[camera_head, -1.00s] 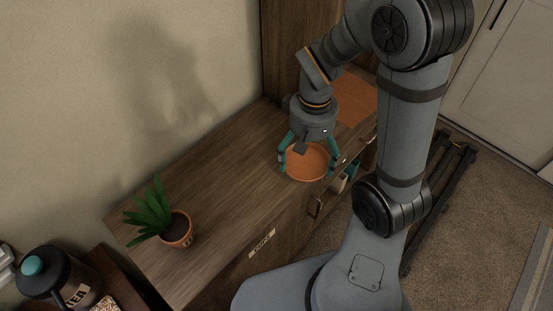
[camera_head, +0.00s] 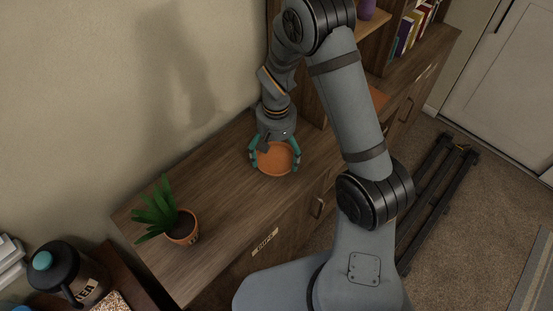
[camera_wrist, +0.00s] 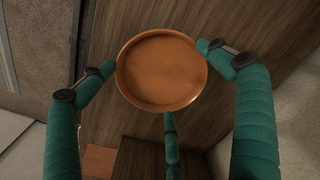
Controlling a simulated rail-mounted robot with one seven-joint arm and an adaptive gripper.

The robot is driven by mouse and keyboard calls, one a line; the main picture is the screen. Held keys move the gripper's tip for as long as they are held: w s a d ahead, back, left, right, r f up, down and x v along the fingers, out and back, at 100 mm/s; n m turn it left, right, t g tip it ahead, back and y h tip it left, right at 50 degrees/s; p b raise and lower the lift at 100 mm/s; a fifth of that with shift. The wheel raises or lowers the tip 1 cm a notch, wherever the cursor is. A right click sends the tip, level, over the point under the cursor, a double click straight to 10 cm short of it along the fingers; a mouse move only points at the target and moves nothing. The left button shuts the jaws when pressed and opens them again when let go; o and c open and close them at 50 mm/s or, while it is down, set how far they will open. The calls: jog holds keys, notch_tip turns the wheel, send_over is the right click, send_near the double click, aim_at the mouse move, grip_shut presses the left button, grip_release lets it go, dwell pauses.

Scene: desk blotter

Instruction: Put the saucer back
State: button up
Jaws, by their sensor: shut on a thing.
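The saucer (camera_head: 275,160) is a round, shallow, orange-brown dish. My gripper (camera_head: 275,152) is shut on it above the wooden cabinet top, toward the back wall. In the wrist view the saucer (camera_wrist: 162,72) lies between my teal fingers (camera_wrist: 160,85), with fingertips at its left and right rim and a third finger below it. The saucer's open face shows and it is empty. I cannot tell exactly how high it is above the wood. A potted plant in a terracotta pot (camera_head: 183,228) stands to its left on the same top.
The wooden cabinet top (camera_head: 225,195) is clear between the plant and the saucer. A shelf with books (camera_head: 408,32) rises at the back right. A tea jug (camera_head: 70,270) stands at the lower left.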

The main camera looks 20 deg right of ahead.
aim_at(276, 160)
jog(key=shift+f, duration=1.65)
jog(key=shift+f, duration=0.1)
jog(key=shift+f, duration=0.15)
jog(key=o, duration=1)
notch_tip(276, 160, up, 13)
jog(key=shift+f, duration=0.2)
